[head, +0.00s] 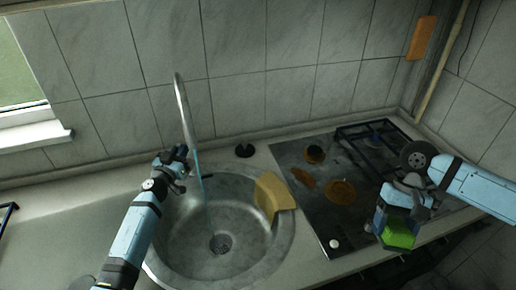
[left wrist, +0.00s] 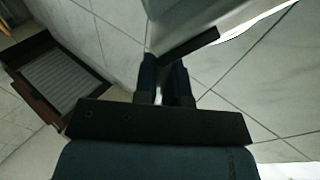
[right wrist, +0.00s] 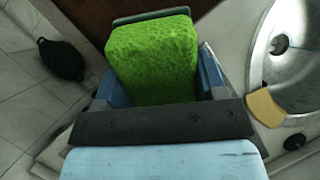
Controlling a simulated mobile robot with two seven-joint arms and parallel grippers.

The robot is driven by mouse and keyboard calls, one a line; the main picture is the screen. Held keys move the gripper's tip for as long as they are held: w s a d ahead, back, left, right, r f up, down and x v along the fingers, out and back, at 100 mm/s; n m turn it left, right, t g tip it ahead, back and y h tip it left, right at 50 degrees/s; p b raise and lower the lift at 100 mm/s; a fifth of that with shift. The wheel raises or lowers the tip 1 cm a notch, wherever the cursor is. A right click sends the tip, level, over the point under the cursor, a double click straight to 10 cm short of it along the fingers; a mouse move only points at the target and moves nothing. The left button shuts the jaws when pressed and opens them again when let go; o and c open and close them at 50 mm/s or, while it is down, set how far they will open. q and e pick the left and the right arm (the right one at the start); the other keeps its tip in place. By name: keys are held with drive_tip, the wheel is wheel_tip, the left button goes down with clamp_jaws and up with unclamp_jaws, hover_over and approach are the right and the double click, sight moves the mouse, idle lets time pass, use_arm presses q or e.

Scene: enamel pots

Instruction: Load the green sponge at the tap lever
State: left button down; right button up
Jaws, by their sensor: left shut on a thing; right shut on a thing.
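The green sponge (head: 398,235) is in my right gripper (head: 396,212), held over the front edge of the hob; it also shows in the right wrist view (right wrist: 155,55) between the two blue fingers. My left gripper (head: 178,158) is at the foot of the tap (head: 184,110), behind the sink. It is shut on a dark bar (left wrist: 190,43) seen at its fingertips in the left wrist view, which appears to be the tap lever; in the head view the gripper hides it. A thin bluish stream (head: 203,190) falls from the tap into the sink.
The steel sink (head: 165,240) has a drain (head: 220,243) at its bottom. A yellow cloth-like piece (head: 272,195) lies over its right rim. The dirty hob (head: 315,215) with a black grate (head: 362,150) is to the right.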

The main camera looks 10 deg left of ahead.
use_arm(q)
drive_tip(key=c, duration=1.2)
unclamp_jaws()
drive_tip(key=s, duration=0.4)
drive_tip(key=s+a+f, duration=0.1)
drive_tip(key=s, duration=0.7)
drive_tip(key=shift+a+f, duration=0.15)
drive_tip(key=shift+a, duration=0.2)
